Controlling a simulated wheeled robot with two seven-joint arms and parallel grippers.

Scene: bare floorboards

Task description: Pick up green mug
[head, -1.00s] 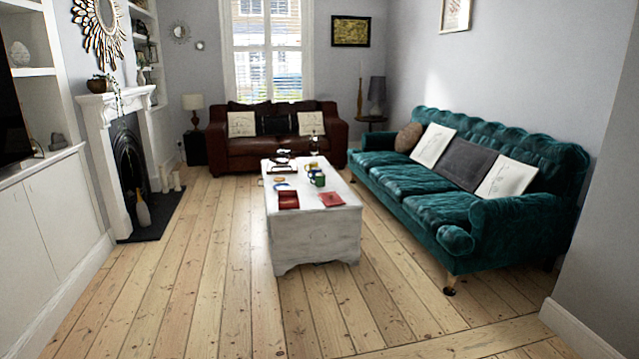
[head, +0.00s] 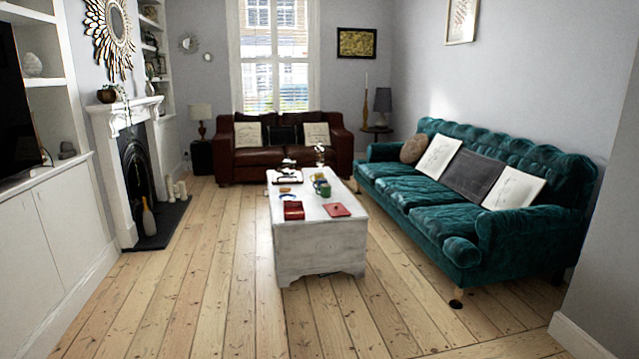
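A small green mug (head: 325,190) stands on the white chest-like table (head: 318,245) in the middle of the room. It is at the table's right half, close to another small item, and too small to see its handle clearly. Neither of my grippers shows in the head view.
A red box (head: 293,210) and a red flat item (head: 336,210) lie on the table's near half. A teal sofa (head: 440,215) stands right, a brown leather sofa (head: 270,155) behind, a fireplace (head: 135,170) left. Bare floorboards (head: 225,300) lie clear in front.

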